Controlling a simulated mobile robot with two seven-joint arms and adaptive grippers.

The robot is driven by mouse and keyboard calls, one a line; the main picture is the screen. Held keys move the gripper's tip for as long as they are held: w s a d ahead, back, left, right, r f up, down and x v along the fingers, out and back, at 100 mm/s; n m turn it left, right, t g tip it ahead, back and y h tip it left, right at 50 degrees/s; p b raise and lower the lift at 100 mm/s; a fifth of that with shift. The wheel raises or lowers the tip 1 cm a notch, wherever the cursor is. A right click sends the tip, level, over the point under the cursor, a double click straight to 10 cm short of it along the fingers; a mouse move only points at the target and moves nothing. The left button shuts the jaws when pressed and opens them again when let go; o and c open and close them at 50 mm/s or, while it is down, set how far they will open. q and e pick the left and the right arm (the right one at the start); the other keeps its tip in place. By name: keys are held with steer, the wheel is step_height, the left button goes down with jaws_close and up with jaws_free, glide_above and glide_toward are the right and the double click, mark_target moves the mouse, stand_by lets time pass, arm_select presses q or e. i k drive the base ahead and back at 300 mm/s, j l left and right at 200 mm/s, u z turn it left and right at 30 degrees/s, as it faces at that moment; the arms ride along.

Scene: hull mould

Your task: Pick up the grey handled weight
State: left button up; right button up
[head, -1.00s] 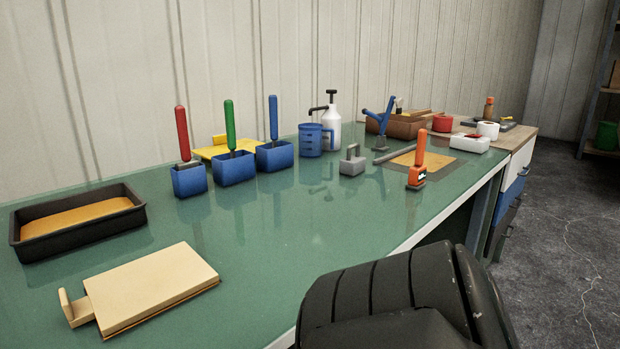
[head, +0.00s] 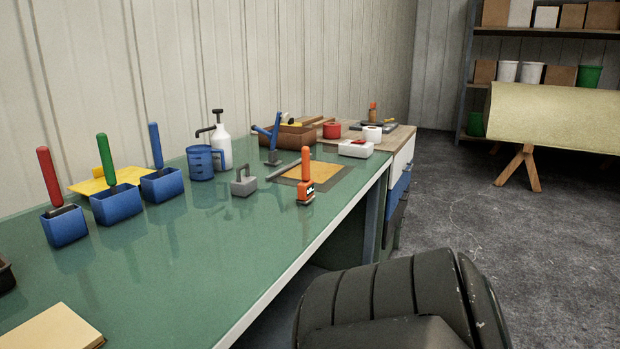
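The grey handled weight (head: 243,182) stands upright on the green table in the head view, left of the picture's middle. It is a small grey block with a handle loop on top, and nothing touches it. Neither of my grippers shows in the head view. A dark ribbed part of my own body fills the bottom right of the picture.
The green table (head: 215,270) has free room in front of the weight. A blue jug (head: 201,163) stands behind it, an orange-handled tool (head: 306,180) to its right, blue boxes (head: 118,205) to its left. A shelf (head: 545,34) and trestle (head: 520,168) stand at right.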

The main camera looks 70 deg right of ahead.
mark_target(243, 185)
steer(key=k+j+z, duration=0.1)
steer(key=z, duration=1.55)
steer(key=k+l, duration=0.05)
steer(key=l, duration=0.05)
